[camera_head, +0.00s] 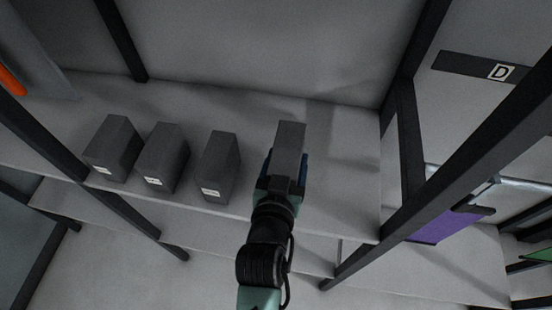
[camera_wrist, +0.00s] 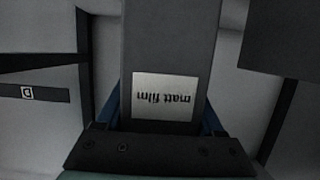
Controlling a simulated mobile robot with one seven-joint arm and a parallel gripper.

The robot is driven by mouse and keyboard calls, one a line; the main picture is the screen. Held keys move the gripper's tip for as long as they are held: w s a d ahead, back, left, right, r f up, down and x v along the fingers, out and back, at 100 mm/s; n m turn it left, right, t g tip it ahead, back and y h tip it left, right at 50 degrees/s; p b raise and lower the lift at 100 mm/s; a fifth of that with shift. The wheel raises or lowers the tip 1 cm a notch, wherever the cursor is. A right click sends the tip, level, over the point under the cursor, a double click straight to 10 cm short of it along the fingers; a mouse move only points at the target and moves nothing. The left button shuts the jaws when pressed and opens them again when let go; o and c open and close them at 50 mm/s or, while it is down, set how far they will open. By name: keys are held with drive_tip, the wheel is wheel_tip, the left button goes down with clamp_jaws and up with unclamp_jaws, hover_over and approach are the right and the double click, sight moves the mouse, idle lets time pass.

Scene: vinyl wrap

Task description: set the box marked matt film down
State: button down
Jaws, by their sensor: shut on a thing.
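The box marked matt film (camera_head: 290,138) is a tall dark grey box in my gripper (camera_head: 283,172). In the wrist view the box (camera_wrist: 170,45) fills the middle, and its white label reads "matt film", upside down. My gripper (camera_wrist: 163,122) is shut on its near end, with the blue fingers at either side. In the head view the box is over the shelf (camera_head: 345,150), right of the other boxes. I cannot tell whether its base touches the shelf.
Three similar grey boxes with white labels stand in a row to the left: one at the left (camera_head: 113,148), one in the middle (camera_head: 163,157), one nearest my gripper (camera_head: 220,165). Dark uprights (camera_head: 403,130) bound the right end. Bare shelf shows right of my gripper.

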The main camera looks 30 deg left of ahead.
drive_tip(key=shift+w+a+f, duration=0.1)
drive_tip(key=shift+w+f, duration=0.05)
drive_tip(key=shift+f, duration=3.25)
drive_tip(key=shift+f, duration=0.2)
unclamp_jaws()
